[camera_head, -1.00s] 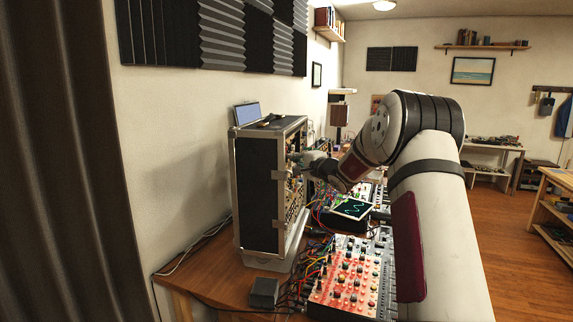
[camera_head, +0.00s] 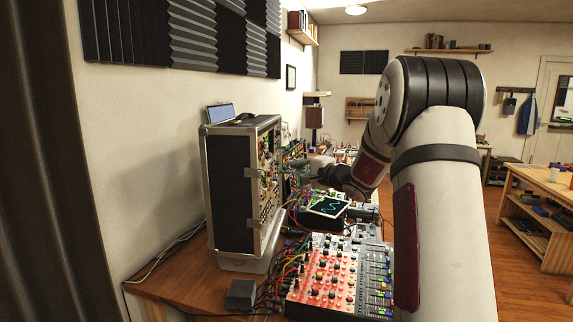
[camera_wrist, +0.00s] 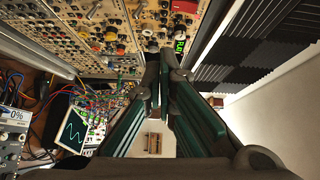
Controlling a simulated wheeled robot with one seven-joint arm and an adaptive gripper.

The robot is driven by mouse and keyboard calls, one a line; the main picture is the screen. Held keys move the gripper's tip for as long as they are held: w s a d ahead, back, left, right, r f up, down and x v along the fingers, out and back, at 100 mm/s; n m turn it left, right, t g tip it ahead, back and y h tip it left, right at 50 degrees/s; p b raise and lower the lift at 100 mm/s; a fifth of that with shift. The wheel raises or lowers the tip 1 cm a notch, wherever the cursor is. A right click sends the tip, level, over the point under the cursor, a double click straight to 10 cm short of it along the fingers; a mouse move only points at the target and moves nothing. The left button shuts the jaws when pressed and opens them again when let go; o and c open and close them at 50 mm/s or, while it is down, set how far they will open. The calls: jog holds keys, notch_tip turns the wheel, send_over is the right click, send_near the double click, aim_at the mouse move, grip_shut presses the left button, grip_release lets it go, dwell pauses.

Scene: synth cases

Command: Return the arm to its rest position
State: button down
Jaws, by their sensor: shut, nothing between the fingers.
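My gripper (camera_wrist: 160,82) reaches up from the bottom of the wrist view, its dark green-edged fingers meeting at the tips with nothing between them. In the head view my arm comes in from the right and bends down toward the desk. My gripper (camera_head: 312,167) is small there, just right of the rack case and clear of its panel, partly hidden by cables and my wrist. The rack case (camera_head: 229,190) stands upright on the desk. Its knob-covered panel (camera_wrist: 100,35) fills the top left of the wrist view, beyond the fingertips.
A tilted screen with a green trace (camera_head: 328,206) and a red-lit mixer (camera_head: 325,270) stand on the desk (camera_head: 165,285) below my arm, with loose patch cables around. A wooden shelf bench (camera_head: 540,190) is at the right. Open floor lies between.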

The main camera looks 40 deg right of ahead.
jog(key=shift+s, duration=0.8)
jog(key=shift+a, duration=0.1)
jog(key=s+a+r+n+g+y, duration=0.1)
jog(key=s+a+n+g+y, duration=0.2)
jog(key=a, duration=0.8)
jog(key=s+a+r+n+g+y, duration=0.2)
jog(key=a+n+y, duration=0.15)
jog(key=a, duration=0.75)
jog(key=s+a+f+n+g, duration=0.2)
jog(key=s+a+n+g, duration=0.3)
jog(key=s+a, duration=0.7)
jog(key=s+f+n+g+h, duration=0.1)
jog(key=s+f+n+h, duration=0.1)
jog(key=s, duration=0.9)
jog(key=s+d+f+n+g+h, duration=0.1)
jog(key=s+f+n+h, duration=0.2)
jog(key=s, duration=0.8)
jog(key=shift+d+f+n+g+h, duration=0.2)
jog(key=shift+f+n+g+h, duration=0.15)
jog(key=shift+f+h, duration=0.6)
